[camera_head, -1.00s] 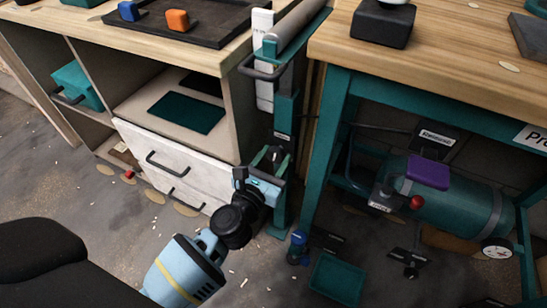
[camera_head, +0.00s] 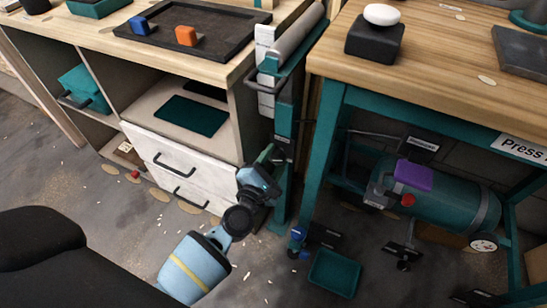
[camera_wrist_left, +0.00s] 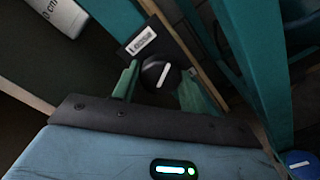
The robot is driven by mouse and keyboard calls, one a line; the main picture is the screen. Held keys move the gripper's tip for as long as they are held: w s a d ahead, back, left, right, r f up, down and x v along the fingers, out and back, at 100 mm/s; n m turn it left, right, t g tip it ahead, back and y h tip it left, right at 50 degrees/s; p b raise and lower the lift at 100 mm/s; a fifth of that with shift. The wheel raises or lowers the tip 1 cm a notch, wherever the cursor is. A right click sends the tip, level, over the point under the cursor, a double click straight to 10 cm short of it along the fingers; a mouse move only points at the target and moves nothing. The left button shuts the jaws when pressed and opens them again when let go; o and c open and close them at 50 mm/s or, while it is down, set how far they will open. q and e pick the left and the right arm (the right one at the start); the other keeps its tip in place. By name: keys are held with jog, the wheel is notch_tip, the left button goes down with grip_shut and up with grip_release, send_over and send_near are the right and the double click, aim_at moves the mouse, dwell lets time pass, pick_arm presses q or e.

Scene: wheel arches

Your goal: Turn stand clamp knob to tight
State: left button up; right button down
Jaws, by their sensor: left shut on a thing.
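The stand clamp knob (camera_wrist_left: 160,74) is round and black with a white stripe. In the wrist view the stripe stands nearly upright, its top leaning slightly right. My left gripper (camera_wrist_left: 159,86) has its green fingers on either side of the knob and is shut on it. In the head view my left gripper (camera_head: 271,154) is at the teal stand post (camera_head: 284,121), low between the two benches, and the knob is hidden there. A dark plate with a white label (camera_wrist_left: 142,39) sits beside the knob; its word is too small to read surely. My right gripper is not in view.
A grey roller (camera_head: 298,37) and a dark handle (camera_head: 265,82) are above my gripper on the stand. White drawers (camera_head: 180,165) are to the left. The press bench's teal leg (camera_head: 318,155) is close on the right. A teal tray (camera_head: 334,273) lies on the floor.

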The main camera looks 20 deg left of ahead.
pick_arm(q)
jog(key=m+p, duration=0.1)
jog(key=m, duration=0.4)
jog(key=shift+r+m+p, duration=0.1)
jog(key=shift+m+p, duration=0.2)
jog(key=shift+p, duration=0.1)
jog(key=m+p, duration=0.1)
jog(key=m, duration=0.1)
jog(key=shift+m, duration=0.4)
jog(key=m+p, duration=0.1)
jog(key=m, duration=0.2)
jog(key=m+p, duration=0.1)
jog(key=m, duration=0.3)
jog(key=shift+m+p, duration=0.4)
jog(key=shift+m, duration=0.3)
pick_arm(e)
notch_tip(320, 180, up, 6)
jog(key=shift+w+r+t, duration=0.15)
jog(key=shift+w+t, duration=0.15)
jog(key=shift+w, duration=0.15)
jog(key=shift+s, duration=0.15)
pick_arm(q)
jog(key=o, duration=1)
jog(key=shift+c, duration=0.2)
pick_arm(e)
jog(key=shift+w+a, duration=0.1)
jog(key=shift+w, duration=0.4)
